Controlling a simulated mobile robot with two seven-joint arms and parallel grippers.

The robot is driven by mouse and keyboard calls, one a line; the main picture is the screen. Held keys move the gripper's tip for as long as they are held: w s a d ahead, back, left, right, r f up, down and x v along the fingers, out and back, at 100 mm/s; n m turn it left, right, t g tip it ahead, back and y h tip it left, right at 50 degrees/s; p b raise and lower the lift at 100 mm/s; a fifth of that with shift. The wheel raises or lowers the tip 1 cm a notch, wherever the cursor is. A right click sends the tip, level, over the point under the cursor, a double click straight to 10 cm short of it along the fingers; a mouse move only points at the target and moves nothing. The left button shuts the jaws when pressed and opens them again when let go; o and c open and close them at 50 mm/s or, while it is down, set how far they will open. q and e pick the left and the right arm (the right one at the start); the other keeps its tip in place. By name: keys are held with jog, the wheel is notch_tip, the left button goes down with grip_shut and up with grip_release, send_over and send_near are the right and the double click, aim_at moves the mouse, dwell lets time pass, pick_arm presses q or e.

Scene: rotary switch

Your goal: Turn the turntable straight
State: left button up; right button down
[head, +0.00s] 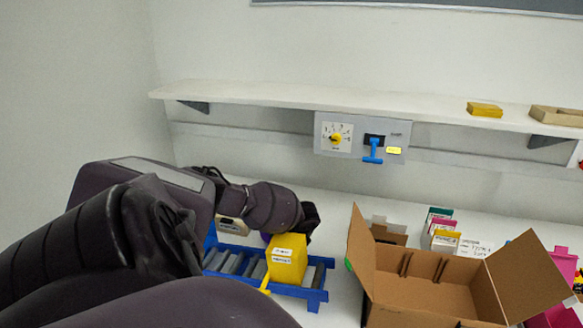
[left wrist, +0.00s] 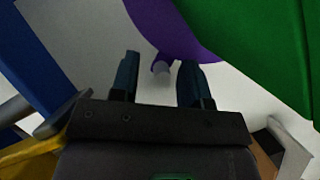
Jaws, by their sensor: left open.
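No part is plainly recognisable as a turntable. A purple rounded piece (left wrist: 180,25) fills the top of the left wrist view, with a short stub ending in a pale round tip (left wrist: 162,68). My left gripper (left wrist: 160,72) is open, and the tip shows between its two fingers. I cannot tell whether they touch it. In the head view, my left arm's dark wrist hides most of the area behind the blue rack (head: 316,295); only a sliver of purple (head: 265,238) shows there. A dial with a yellow knob (head: 335,139) is on the wall panel. My right gripper is out of view.
A large green surface (left wrist: 260,50) lies close at the right of the left wrist view. The panel also has a blue T-handle (head: 373,152). A yellow box (head: 287,262) stands in the blue rack. An open cardboard box (head: 425,285) is to its right, below a white shelf (head: 290,97).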

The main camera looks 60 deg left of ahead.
pick_arm(q)
jog(key=v, duration=1)
jog(key=shift+r+p, duration=0.35)
jog(key=shift+r, duration=0.05)
jog(key=shift+d, duration=0.1)
